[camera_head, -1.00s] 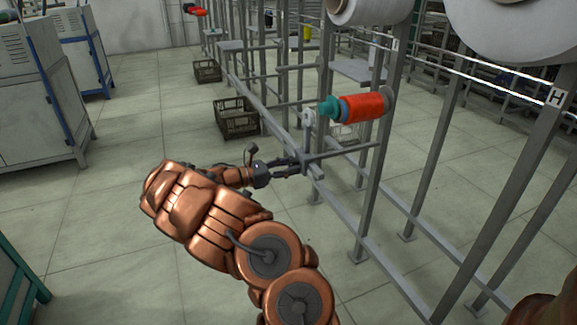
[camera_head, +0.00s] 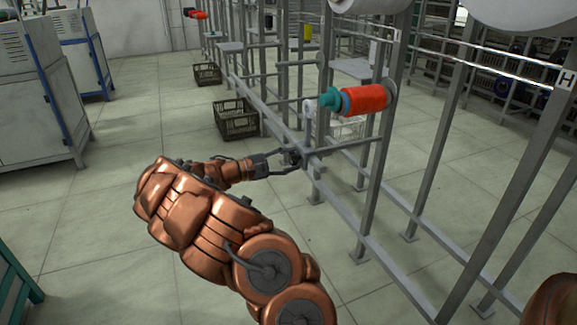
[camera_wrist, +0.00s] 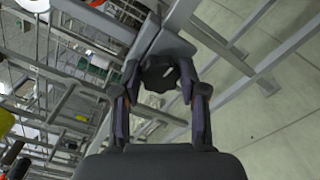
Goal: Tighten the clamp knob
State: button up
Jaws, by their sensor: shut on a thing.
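The clamp knob (camera_wrist: 158,73) is dark with a lobed rim and sits at the end of a grey bracket in the wrist view. In the head view the dark knob (camera_head: 292,156) shows small at the frame rail. My gripper (camera_wrist: 160,92) has one finger on each side of the knob and is shut on it. In the head view my gripper (camera_head: 288,160) reaches the knob from the left. The exact contact of the fingertips is hard to see. A red bobbin (camera_head: 365,98) with a teal end sits on the frame above and right of the knob.
Grey metal posts and rails (camera_head: 370,185) stand around and right of the knob. Dark crates (camera_head: 236,119) lie on the floor behind. Large white rolls hang at the top right. Grey cabinets (camera_head: 30,95) stand at the left. The tiled floor between is clear.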

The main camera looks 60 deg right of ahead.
jog(key=m+b, duration=0.2)
jog(key=m, duration=0.1)
jog(key=m+b, duration=0.1)
jog(key=shift+f+m, duration=0.25)
jog(key=shift+m, duration=0.05)
jog(key=m+b, duration=0.2)
jog(key=m, duration=0.1)
jog(key=shift+r+m, duration=0.15)
jog(key=shift+m, duration=0.15)
jog(key=m+b, duration=0.1)
jog(key=m, duration=0.7)
jog(key=shift+m, duration=0.3)
jog(key=o, duration=1.2)
jog(key=shift+c, duration=0.2)
jog(key=shift+r, duration=0.1)
